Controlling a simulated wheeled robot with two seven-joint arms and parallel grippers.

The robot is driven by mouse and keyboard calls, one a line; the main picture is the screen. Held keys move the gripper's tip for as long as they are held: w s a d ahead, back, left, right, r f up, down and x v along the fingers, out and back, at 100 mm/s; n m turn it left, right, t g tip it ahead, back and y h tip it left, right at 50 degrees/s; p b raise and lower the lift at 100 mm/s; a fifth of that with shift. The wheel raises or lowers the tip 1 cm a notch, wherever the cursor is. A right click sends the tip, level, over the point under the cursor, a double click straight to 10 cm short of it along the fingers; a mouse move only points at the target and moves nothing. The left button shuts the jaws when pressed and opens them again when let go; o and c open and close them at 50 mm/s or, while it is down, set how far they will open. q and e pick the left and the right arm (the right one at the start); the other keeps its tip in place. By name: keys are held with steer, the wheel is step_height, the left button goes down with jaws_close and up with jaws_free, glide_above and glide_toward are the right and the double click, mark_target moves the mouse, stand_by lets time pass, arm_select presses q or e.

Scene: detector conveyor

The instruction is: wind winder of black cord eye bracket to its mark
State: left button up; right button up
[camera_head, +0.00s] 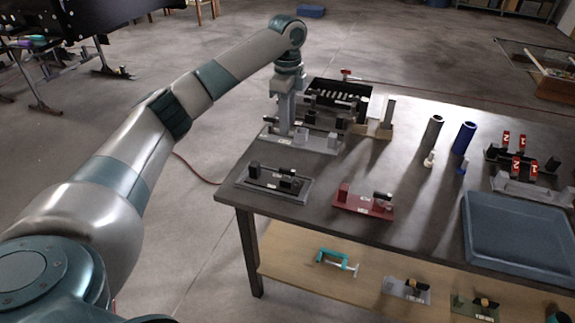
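My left arm reaches over the far left corner of the table, and my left gripper (286,131) points down at a light grey fixture plate (318,147) with small blocks on it. The fingertips are too small and too mixed with the fixture to tell if they are open or touching it. Nearer the front edge sits a grey plate with black blocks and a dark bar (276,182). A red plate with a dark cylinder (365,205) lies to its right. I cannot tell which piece is the black cord eye bracket; its winder and mark are not distinguishable. My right gripper is out of view.
A black bin (340,93) stands behind the gripper, with a tan upright block (386,118) beside it. Black (432,134) and blue (464,138) cylinders stand further right. A blue tray (520,236) fills the right side. The lower shelf (300,249) holds a teal clamp (335,261) and brackets.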

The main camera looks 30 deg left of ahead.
mark_target(287, 170)
arm_select(q)
step_height(287, 170, down, 15)
steer(key=p, duration=0.4)
steer(key=shift+f+p, duration=0.15)
steer(key=shift+p, duration=0.15)
steer(key=shift+f, duration=0.8)
jaws_close()
